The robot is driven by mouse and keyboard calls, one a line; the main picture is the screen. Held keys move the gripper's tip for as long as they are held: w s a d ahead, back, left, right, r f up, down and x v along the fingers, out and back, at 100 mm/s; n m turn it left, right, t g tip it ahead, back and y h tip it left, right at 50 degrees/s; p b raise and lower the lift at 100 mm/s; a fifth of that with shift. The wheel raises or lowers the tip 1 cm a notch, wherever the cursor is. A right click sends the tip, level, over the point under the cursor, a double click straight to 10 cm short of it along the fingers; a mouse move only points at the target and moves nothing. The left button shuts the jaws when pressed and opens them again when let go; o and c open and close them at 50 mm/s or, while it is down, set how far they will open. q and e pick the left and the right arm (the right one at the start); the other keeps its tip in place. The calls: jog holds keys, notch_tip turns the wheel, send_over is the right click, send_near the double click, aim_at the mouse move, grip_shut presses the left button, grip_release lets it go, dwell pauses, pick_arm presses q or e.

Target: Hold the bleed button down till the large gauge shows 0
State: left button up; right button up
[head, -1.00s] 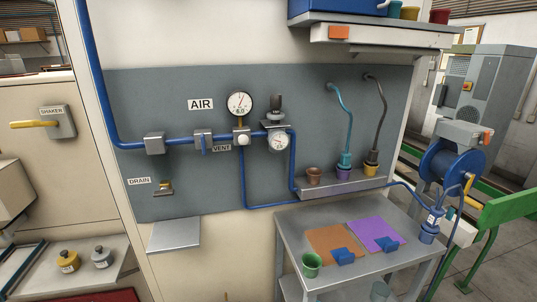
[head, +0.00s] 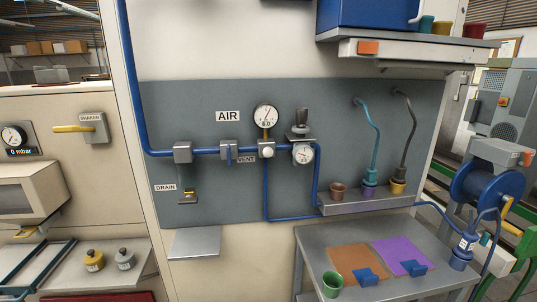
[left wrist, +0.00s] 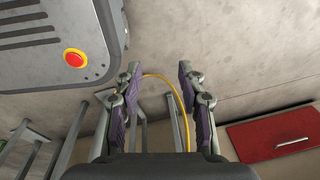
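The larger gauge on the AIR panel (head: 266,115) has a round white dial, and its small digits look like 6.0. Just below it, on the blue air pipe, is a white round button (head: 266,150) on a grey block, beside a VENT label (head: 246,159). I take this to be the bleed button; nothing touches it. A smaller gauge (head: 303,154) sits to its right under a dark-topped regulator. My left gripper (left wrist: 160,75) is open and empty in the left wrist view, with floor and a yellow hose beyond it. Neither gripper shows in the head view.
A small grey shelf (head: 194,242) juts out below. A metal table (head: 318,236) with coloured mats stands lower right. The left wrist view shows a red button (left wrist: 75,58) on a grey housing.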

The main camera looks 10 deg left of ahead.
pick_arm(q)
grip_shut()
jog(key=shift+s, duration=0.1)
dwell(1.2)
